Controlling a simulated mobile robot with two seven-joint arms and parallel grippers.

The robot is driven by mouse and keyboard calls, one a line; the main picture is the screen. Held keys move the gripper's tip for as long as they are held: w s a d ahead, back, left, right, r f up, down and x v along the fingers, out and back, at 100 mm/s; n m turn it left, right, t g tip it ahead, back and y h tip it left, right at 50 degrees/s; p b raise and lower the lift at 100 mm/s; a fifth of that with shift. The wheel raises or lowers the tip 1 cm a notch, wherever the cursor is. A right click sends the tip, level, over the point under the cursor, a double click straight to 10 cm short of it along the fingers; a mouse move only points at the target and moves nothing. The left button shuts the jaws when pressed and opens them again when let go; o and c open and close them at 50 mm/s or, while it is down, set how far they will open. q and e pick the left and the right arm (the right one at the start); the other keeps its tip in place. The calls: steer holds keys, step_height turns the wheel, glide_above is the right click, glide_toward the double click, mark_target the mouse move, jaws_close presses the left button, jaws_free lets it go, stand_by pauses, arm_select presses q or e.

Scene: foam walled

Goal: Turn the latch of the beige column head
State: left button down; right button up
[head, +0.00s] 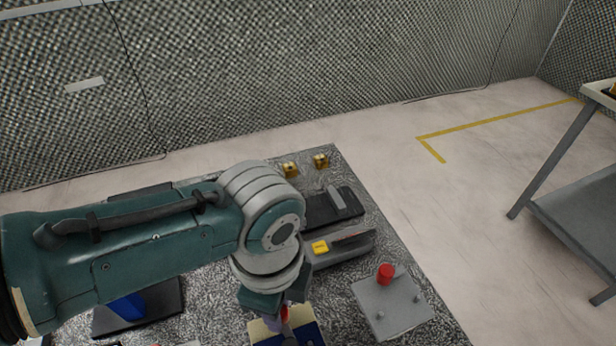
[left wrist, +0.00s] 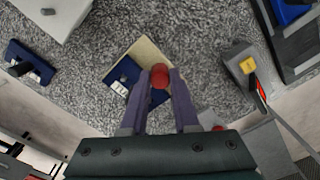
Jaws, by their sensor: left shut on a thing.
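The beige column head (head: 262,331) is at the bottom of the head view, beside a dark blue part (head: 304,333), and is partly hidden by my left arm. In the left wrist view its beige plate (left wrist: 146,52) lies against a dark blue block (left wrist: 123,72) with a small white label. A red latch knob (left wrist: 159,71) sits over them. My left gripper (head: 284,314) points down at the column head. In the left wrist view its fingers (left wrist: 160,80) are on either side of the red knob, shut on it. My right gripper is not in view.
A grey plate with a red knob (head: 385,273) stands to the right. A grey device with a yellow button (head: 320,247) and a dark block with a lever (head: 335,198) lie behind. A blue item (head: 128,306) is at left. A grey cart (head: 580,205) stands at far right.

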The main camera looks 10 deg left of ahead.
arm_select(q)
steer(key=shift+m, duration=0.7)
steer(key=c, duration=0.7)
jaws_free()
steer(key=shift+o, duration=0.2)
steer(key=shift+r, duration=0.1)
steer(key=shift+r, duration=0.35)
step_height(320, 180, up, 8)
steer(key=p, duration=0.3)
steer(key=shift+r, duration=0.55)
